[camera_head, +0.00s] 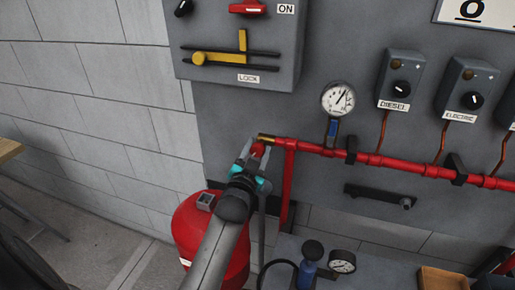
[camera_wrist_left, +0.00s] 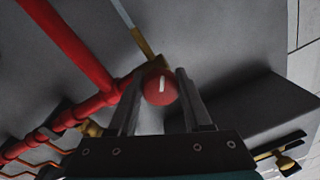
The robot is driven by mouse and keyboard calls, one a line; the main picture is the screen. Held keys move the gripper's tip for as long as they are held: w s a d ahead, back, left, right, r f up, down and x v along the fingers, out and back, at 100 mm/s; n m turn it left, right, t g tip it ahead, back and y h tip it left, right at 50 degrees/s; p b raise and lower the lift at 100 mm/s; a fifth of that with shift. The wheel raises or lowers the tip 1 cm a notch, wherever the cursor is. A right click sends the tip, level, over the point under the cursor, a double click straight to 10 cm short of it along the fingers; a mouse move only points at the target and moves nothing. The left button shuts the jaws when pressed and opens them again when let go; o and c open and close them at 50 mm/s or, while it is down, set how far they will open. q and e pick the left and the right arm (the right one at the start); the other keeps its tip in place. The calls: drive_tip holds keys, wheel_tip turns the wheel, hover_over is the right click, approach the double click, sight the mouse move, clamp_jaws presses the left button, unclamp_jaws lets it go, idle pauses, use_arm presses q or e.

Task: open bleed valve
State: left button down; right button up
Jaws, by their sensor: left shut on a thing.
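The bleed valve has a round red knob (camera_head: 258,149) at the left end of the red pipe, by a brass fitting (camera_head: 266,138). In the left wrist view the knob (camera_wrist_left: 160,88) shows a short white mark, which stands nearly upright in the picture. My left gripper (camera_head: 254,153) reaches up to the knob from below. Its two fingers stand on either side of the knob, and it is shut on it. The fingers partly hide the knob in the head view. My right gripper is not in view.
A red pipe (camera_head: 385,160) runs right along the grey panel, below a pressure gauge (camera_head: 338,99). A control box with a yellow lever (camera_head: 215,58) is above. A red tank (camera_head: 190,232) stands below. A blue regulator with a gauge (camera_head: 342,262) is at the bottom.

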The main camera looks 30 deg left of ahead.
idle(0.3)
use_arm(q)
drive_tip(key=shift+c, duration=1.7)
unclamp_jaws()
drive_tip(key=shift+s, duration=0.1)
drive_tip(key=v, duration=1.5)
drive_tip(key=shift+f, duration=0.1)
